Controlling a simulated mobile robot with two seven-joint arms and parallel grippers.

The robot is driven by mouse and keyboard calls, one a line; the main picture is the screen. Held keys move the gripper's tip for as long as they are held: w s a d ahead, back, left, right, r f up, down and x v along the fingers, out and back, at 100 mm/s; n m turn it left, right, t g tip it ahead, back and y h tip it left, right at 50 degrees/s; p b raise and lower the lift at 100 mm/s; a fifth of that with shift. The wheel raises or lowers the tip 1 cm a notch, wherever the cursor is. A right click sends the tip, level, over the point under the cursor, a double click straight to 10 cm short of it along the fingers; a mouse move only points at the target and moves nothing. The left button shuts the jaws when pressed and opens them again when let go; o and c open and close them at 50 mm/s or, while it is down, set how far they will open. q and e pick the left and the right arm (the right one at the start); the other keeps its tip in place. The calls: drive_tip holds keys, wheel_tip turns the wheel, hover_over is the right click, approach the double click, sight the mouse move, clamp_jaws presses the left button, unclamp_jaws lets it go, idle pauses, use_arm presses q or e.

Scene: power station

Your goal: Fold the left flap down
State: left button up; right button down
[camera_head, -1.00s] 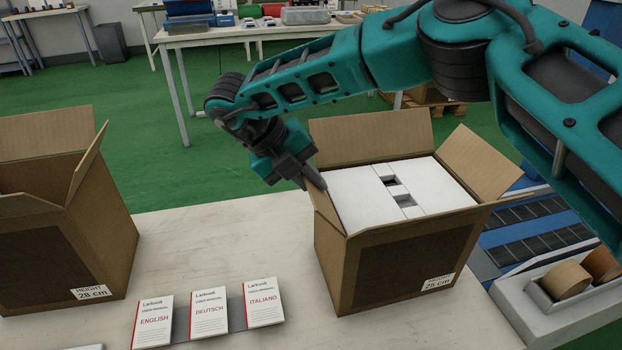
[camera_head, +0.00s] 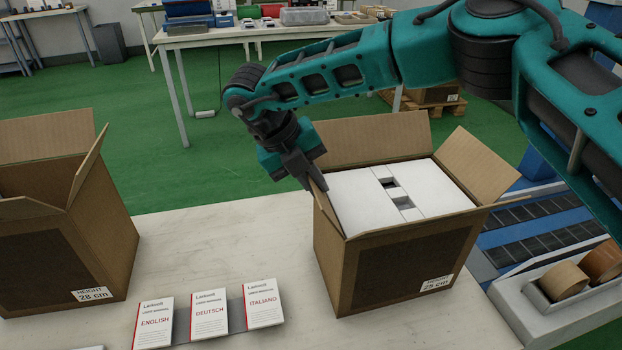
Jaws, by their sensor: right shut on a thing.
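An open brown cardboard box (camera_head: 408,275) labelled 25 cm stands on the pale table, filled nearly to the top with white packing (camera_head: 370,200). Its left flap (camera_head: 327,211) stands up, seen nearly edge-on. Its back flap (camera_head: 375,141) stands up and its right flap (camera_head: 470,165) leans outward. My right gripper (camera_head: 314,184) reaches over from the right and is shut on the upper far part of the left flap. The exact contact is small and partly hidden by the fingers. My left gripper is not in view.
Another open box (camera_head: 100,240) labelled 28 cm stands at the left. Several manuals, English (camera_head: 153,322), Deutsch (camera_head: 209,312) and Italiano (camera_head: 262,303), lie at the front. Tape rolls (camera_head: 567,281) sit at the right. The table (camera_head: 200,250) is clear between the boxes.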

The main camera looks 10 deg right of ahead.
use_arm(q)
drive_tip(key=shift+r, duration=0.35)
use_arm(e)
drive_tip(key=shift+d+r+y, duration=0.3)
drive_tip(key=shift+d+y, duration=0.3)
drive_tip(key=shift+y, duration=0.6)
drive_tip(key=shift+d+r+y, duration=0.1)
drive_tip(key=shift+d+y, duration=0.25)
drive_tip(key=shift+y, duration=0.45)
drive_tip(key=shift+d+y, duration=0.35)
drive_tip(key=shift+y, duration=0.45)
drive_tip(key=shift+w, duration=0.1)
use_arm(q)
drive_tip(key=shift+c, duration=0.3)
